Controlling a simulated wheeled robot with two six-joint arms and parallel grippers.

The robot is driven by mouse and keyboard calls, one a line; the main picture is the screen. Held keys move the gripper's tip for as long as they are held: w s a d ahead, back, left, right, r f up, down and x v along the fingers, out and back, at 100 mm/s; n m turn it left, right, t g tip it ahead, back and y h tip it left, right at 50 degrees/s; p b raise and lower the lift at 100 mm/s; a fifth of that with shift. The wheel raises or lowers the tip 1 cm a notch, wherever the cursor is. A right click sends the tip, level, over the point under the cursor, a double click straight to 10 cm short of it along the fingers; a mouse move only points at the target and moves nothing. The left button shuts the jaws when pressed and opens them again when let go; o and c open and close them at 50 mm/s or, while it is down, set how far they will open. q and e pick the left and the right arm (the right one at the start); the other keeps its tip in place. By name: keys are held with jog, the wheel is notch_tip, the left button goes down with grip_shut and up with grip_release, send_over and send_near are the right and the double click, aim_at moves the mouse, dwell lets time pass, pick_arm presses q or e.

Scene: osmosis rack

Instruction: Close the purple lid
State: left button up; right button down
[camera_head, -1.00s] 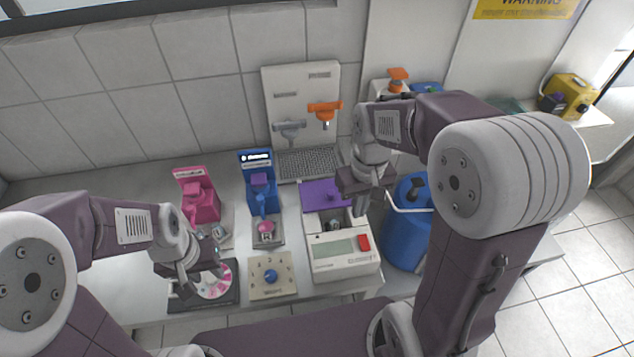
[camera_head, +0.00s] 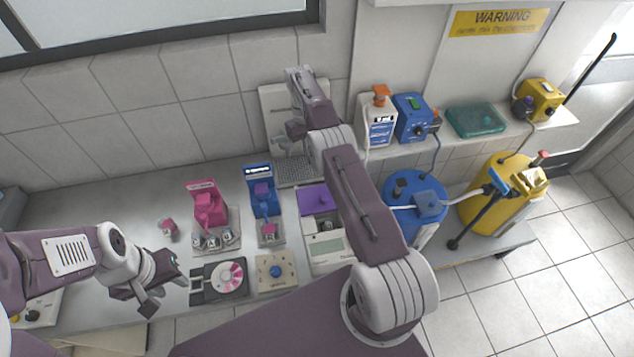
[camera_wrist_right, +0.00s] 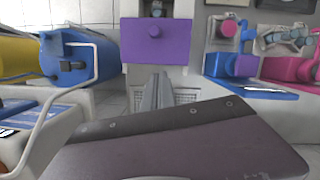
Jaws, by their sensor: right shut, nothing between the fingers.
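The white device (camera_head: 328,250) with the purple lid stands on the bench in the head view. The purple lid (camera_head: 316,200) is open, folded back behind the device's compartment, where a small metal part shows. In the right wrist view the purple lid (camera_wrist_right: 155,41) fills the top middle, its round knob facing me. My right gripper (camera_wrist_right: 157,76) is shut and empty, its fingertips just short of the lid's near edge in that view; contact cannot be told. My left gripper (camera_head: 166,284) is open and empty, left of the pink-and-white dial.
A blue dispenser (camera_head: 263,200) and a pink dispenser (camera_head: 208,206) stand left of the device. A blue drum (camera_head: 410,203) is close on its right. A panel (camera_head: 275,105) with a grey keyboard-like grid (camera_head: 296,172) is behind. A yellow canister (camera_head: 510,195) stands farther right.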

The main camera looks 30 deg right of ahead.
aim_at(319, 195)
jog(key=b+x, duration=0.7)
jog(key=x, duration=0.3)
jog(key=shift+f, duration=0.3)
jog(key=s, duration=0.3)
jog(key=shift+a+r, duration=0.1)
jog(key=shift+r, duration=0.25)
jog(key=shift+s, duration=0.5)
jog(key=shift+w, duration=0.1)
